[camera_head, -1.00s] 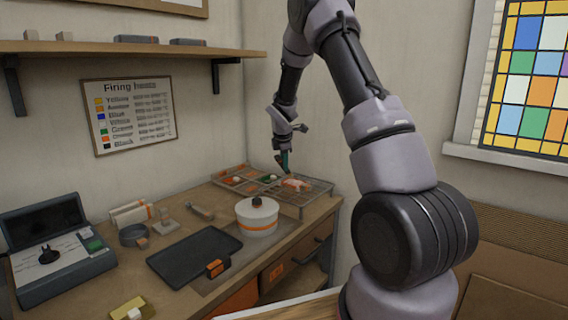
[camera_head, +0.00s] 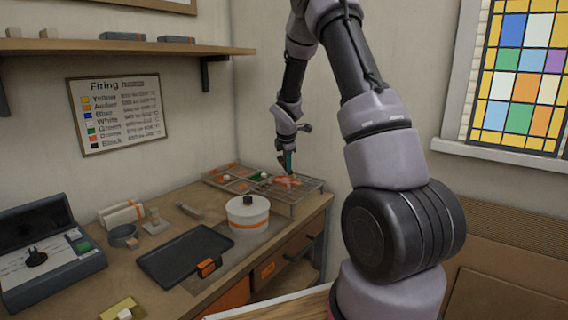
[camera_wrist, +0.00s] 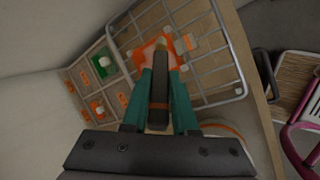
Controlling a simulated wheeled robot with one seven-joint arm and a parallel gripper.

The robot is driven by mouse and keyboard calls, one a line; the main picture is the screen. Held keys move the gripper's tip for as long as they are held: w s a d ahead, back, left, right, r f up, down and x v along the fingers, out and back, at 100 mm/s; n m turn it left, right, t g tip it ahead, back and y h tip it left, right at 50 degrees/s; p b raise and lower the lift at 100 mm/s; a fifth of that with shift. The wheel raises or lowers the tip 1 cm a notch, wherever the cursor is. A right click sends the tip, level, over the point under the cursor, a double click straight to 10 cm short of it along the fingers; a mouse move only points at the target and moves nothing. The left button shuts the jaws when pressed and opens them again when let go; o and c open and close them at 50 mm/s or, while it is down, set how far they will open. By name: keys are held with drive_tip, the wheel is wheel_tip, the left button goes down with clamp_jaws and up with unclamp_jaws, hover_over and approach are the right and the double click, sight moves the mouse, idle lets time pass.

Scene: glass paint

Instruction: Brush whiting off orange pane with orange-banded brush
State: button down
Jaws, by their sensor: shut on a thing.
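My gripper (camera_head: 287,165), with teal fingers, is over the wire rack (camera_head: 313,188) at the back right of the bench. In the wrist view my gripper (camera_wrist: 160,78) is shut on a dark-handled brush (camera_wrist: 158,105) with an orange band. The brush tip points down at the orange pane (camera_wrist: 147,50) and overlaps it; I cannot tell whether it touches. The orange pane (camera_head: 284,182) lies on the rack, and its orange surface shows with pale patches around it. The fingers and brush hide part of it.
Left of the rack is a sectioned tray (camera_wrist: 103,65) with green and orange pieces. A white pot with an orange band (camera_head: 247,215) stands before the rack. A dark tray (camera_head: 185,254) and a small kiln-like case (camera_head: 45,250) are farther left. A shelf (camera_head: 120,47) overhangs the back.

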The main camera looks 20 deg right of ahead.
drive_tip(key=shift+r, duration=2.5)
idle(0.8)
wheel_tip(320, 180, up, 11)
idle(0.6)
drive_tip(key=shift+f, duration=0.15)
